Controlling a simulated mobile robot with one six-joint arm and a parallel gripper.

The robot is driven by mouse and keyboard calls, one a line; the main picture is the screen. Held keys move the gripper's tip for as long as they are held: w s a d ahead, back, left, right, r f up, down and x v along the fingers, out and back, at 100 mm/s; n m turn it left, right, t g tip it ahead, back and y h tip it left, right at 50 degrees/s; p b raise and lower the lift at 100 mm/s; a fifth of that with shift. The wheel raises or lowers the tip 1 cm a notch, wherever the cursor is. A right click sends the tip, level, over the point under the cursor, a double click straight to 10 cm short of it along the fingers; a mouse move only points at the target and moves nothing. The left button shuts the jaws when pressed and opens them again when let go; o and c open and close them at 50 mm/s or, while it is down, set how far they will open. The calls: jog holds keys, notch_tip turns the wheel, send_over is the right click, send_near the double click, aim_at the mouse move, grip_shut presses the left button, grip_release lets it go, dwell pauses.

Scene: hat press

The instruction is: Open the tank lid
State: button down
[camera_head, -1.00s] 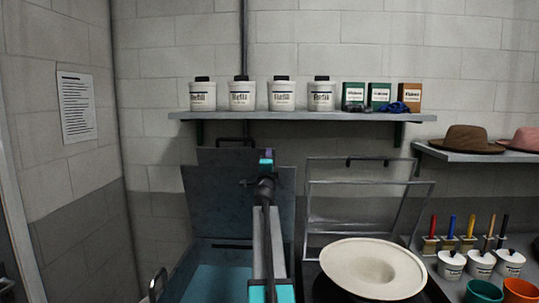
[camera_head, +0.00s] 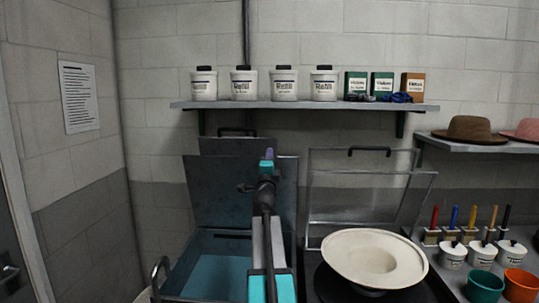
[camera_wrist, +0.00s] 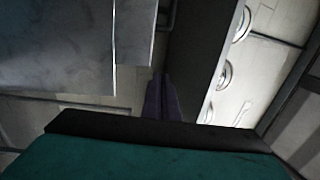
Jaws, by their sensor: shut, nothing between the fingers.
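The tank (camera_head: 172,292) is a dark metal box at lower left in the head view, with blue liquid (camera_head: 215,262) showing inside. Its dark lid (camera_head: 212,195) stands raised at the back, tilted up against the wall side, with a black handle (camera_head: 237,130) at the top. My gripper (camera_head: 267,155) is in front of the lid's right part and hides some of it. I cannot tell whether it touches the lid. In the wrist view the shut fingers (camera_wrist: 160,98) are dark and narrow, with nothing between them.
A shelf (camera_head: 300,106) with white refill pots and small boxes runs above the tank. A clear-framed cover (camera_head: 362,180) stands raised behind a cream hat form (camera_head: 372,258) to the right. Brushes and cups stand at far right. A loop handle (camera_head: 160,270) rises at the tank's left.

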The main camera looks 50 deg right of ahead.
jog(key=shift+v, duration=1.05)
jog(key=shift+r, duration=0.1)
